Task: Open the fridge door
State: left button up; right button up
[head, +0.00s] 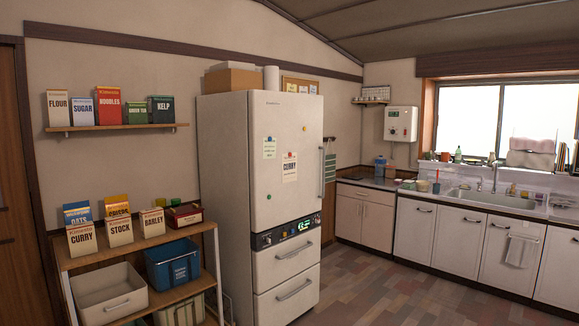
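A tall off-white fridge (225,180) stands against the wall left of centre in the head view. Its large upper door (286,205) is shut and carries paper notes and small magnets. A long upright handle (321,172) runs along the door's right edge. Below the door is a dark control strip (290,233) with a green lit display. Two drawers with bar handles, an upper one (287,265) and a lower one (290,300), are shut beneath it. Neither of my grippers is in view.
A shelf rack (145,252) with food boxes and bins stands left of the fridge. A counter with a sink (492,200) and white cabinets (455,235) runs along the right. Cardboard boxes (231,80) sit on the fridge. The tiled floor (400,295) before the fridge and cabinets is clear.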

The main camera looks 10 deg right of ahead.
aim_at(287, 165)
jog(key=i+l, duration=0.15)
jog(key=i, duration=0.25)
jog(key=i+l+u, duration=0.1)
jog(key=i, duration=0.25)
jog(key=i+l, duration=0.2)
jog(key=i, duration=0.15)
